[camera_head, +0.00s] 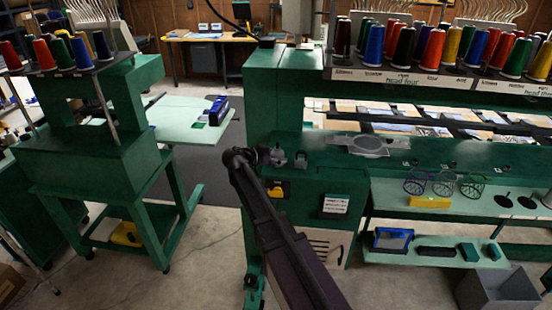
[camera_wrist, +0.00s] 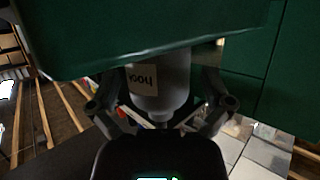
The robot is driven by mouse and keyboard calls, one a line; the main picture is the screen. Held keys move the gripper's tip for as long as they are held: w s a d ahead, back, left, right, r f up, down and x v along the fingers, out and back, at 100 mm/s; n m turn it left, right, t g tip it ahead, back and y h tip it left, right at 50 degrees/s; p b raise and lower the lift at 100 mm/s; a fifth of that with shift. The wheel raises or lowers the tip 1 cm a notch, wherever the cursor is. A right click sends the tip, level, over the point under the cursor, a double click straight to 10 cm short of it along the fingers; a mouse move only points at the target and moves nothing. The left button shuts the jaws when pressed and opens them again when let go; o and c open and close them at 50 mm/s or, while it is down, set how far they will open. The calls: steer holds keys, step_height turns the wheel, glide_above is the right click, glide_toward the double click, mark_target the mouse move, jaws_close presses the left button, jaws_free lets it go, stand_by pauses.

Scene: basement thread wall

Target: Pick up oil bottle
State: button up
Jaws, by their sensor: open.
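A pale grey bottle (camera_wrist: 172,80) with a narrowing end and a small cream label shows in the middle of the wrist view. It looks like the oil bottle, but the label's lettering is upside down and hard to read. My gripper (camera_wrist: 157,98) is open, with one finger on each side of the bottle. I cannot tell whether either finger touches it. A dark green surface covers the bottle's upper part in this view. In the head view my arm reaches up to the front of the green embroidery machine (camera_head: 400,155), and I cannot make out the bottle there.
Thread cones (camera_head: 375,40) stand on top of the machine. A shelf (camera_head: 395,188) to the right holds hoops (camera_head: 444,183) and a yellow block (camera_head: 430,202). A grey bin (camera_head: 497,290) is on the floor. Open floor (camera_head: 200,230) lies between the machines.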

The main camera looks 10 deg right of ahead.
mark_target(277, 148)
steer(key=c, duration=1.1)
steer(key=shift+r, duration=0.2)
steer(key=shift+c, duration=0.2)
step_height(277, 148, up, 4)
steer(key=p, duration=0.4)
steer(key=shift+f, duration=0.15)
steer(key=s+d+p, duration=0.1)
steer(key=s+d, duration=0.3)
steer(key=s, duration=1.1)
steer(key=shift+s+r, duration=0.25)
steer(key=shift+r, duration=0.2)
